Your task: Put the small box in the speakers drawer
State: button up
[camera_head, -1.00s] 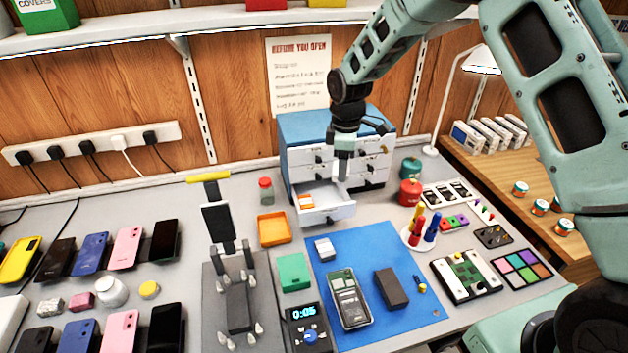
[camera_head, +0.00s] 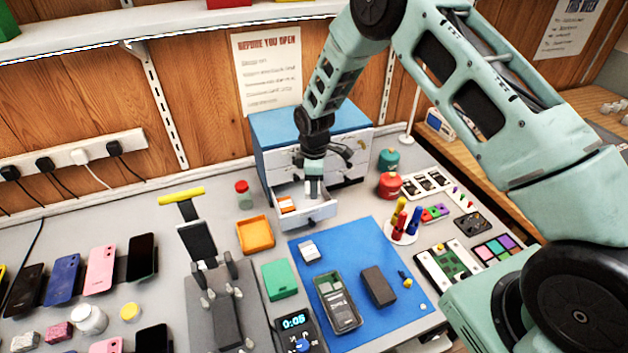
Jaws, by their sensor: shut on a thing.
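A small drawer cabinet with a blue top (camera_head: 285,122) stands against the back wall. Its bottom left drawer (camera_head: 312,217) is pulled out, and a small orange and white box (camera_head: 287,204) lies in its left part. My gripper (camera_head: 313,187) points down into the right part of this open drawer. It is shut on a small pale box (camera_head: 313,190), which is mostly hidden by the jaws. I cannot tell whether that box touches the drawer floor. Drawer labels are too small to read.
A blue mat (camera_head: 385,293) in front holds a grey-white box (camera_head: 309,251), an opened phone (camera_head: 338,302) and a dark block (camera_head: 378,286). An orange tray (camera_head: 255,235) is left of the drawer. Red (camera_head: 390,185) and teal (camera_head: 388,160) containers stand to its right.

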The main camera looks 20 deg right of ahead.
jog(key=shift+f, duration=0.25)
jog(key=shift+f+b, duration=0.45)
jog(key=shift+f, duration=0.1)
jog(key=shift+f, duration=0.1)
jog(key=o, duration=0.9)
jog(key=shift+o, duration=0.2)
jog(key=shift+r, duration=0.2)
